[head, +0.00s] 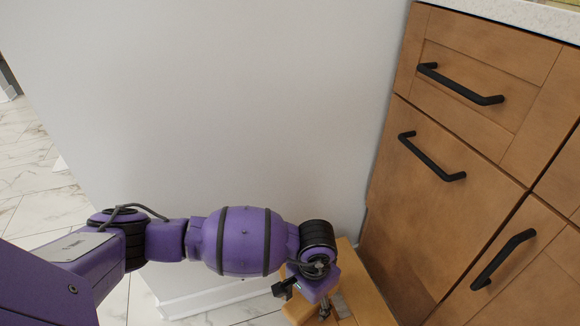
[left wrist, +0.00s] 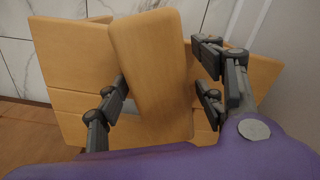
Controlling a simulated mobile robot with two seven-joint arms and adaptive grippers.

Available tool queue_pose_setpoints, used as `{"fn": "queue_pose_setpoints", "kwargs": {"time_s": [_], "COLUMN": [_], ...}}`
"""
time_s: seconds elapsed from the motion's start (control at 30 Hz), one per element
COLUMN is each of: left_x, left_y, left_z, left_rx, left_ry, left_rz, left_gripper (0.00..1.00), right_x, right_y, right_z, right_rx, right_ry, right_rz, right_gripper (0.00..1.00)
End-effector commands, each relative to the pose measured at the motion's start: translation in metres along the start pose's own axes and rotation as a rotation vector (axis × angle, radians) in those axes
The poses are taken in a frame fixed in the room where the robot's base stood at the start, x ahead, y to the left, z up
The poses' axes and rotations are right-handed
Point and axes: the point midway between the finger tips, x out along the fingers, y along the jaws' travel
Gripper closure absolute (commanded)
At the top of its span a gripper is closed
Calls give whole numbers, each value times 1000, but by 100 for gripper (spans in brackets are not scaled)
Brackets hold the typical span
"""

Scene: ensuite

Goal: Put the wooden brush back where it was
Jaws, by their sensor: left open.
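In the left wrist view, a long light-wood piece with rounded corners, which looks like the back of the wooden brush (left wrist: 150,62), stands out between the fingers of my left gripper (left wrist: 163,90). The gripper is open. Its left finger is close to the brush's left edge, and a gap shows on the right side. Whether either finger touches it, I cannot tell. Below is a slatted wooden stool (left wrist: 75,62). My right gripper is not in view.
Wooden cabinets (head: 400,225) with black bar handles stand close on the right, under a pale countertop (head: 535,15). A plain wall (head: 250,100) rises behind the stool. Marble-look tiled floor (head: 30,165) is open at the left.

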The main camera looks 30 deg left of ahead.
Motion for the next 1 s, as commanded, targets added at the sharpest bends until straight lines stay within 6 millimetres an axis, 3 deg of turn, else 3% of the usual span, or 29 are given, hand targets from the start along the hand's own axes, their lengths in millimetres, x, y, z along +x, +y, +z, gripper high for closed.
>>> {"fn": "queue_pose_setpoints", "kwargs": {"time_s": [0.23, 0.5, 0.7, 1.0], "left_x": [-20, -79, -113, -126], "left_y": [0, 0, 0, 0], "left_z": [-4, -3, -3, -2], "left_rx": [3, 2, 1, 1], "left_ry": [9, 9, 8, 5], "left_rz": [-1, -2, -1, -1], "left_gripper": [37, 37, 37, 37], "right_x": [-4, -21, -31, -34], "right_y": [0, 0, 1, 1], "right_z": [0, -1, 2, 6], "right_rx": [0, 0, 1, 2], "right_ry": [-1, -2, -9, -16], "right_rz": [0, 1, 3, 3], "right_gripper": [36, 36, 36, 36]}}
